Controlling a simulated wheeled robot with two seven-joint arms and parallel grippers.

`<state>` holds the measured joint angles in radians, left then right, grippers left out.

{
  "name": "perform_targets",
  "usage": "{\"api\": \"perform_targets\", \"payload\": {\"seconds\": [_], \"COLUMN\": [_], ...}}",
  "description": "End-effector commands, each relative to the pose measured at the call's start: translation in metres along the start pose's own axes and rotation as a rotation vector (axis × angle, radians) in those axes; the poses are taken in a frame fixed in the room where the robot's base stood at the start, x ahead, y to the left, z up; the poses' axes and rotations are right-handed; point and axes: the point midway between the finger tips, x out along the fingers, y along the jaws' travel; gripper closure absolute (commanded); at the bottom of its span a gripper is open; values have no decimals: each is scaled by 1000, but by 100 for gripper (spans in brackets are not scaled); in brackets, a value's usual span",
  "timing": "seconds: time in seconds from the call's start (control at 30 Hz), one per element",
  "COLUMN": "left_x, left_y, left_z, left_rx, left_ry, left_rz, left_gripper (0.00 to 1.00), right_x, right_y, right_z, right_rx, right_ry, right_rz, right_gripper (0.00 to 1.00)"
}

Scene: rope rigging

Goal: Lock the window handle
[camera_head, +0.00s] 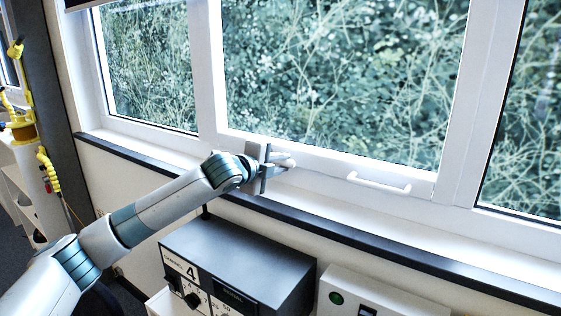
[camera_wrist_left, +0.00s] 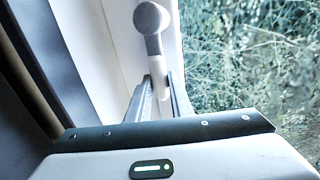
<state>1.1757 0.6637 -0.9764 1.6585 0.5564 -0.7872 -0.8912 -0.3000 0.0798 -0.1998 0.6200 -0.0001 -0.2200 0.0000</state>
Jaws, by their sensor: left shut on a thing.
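The white window handle (camera_wrist_left: 151,20) shows in the left wrist view on the white window frame. Its round base is at the top and its lever runs down between my fingers. In the head view part of the handle (camera_head: 285,162) shows at the lower left of the middle window, just beyond my fingers. My left gripper (camera_head: 268,163) is at the handle, and in the left wrist view the gripper (camera_wrist_left: 162,84) has its two fingers on either side of the lever's lower end, shut on it. My right gripper is in neither view.
A white bar handle (camera_head: 378,183) sits on the lower frame to the right. The white sill with a dark edge (camera_head: 330,228) runs below the windows. A dark-topped box (camera_head: 240,258) and a white panel with a green button (camera_head: 375,298) stand below the sill.

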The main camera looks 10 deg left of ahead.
Motion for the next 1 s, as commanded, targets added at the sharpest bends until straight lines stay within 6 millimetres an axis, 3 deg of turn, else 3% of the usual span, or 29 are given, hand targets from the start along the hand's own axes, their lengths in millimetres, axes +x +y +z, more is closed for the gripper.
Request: {"api": "perform_targets", "payload": {"seconds": [0.27, 0.3, 0.37, 0.77, 1.0], "left_x": [1, 1, 1, -2, -20], "left_y": [3, 4, 3, 2, 3], "left_z": [0, 0, 0, 0, 1], "left_rx": [6, 6, 5, 3, 4], "left_ry": [-2, -2, -2, -1, -1], "left_rz": [5, 5, 5, 2, 1], "left_gripper": [100, 73, 62, 62, 62], "right_x": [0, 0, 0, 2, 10], "right_y": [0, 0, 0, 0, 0], "right_z": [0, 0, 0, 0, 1], "right_rx": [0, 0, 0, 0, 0], "right_ry": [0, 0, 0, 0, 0], "right_rz": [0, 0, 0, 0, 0], "right_gripper": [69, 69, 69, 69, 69]}}
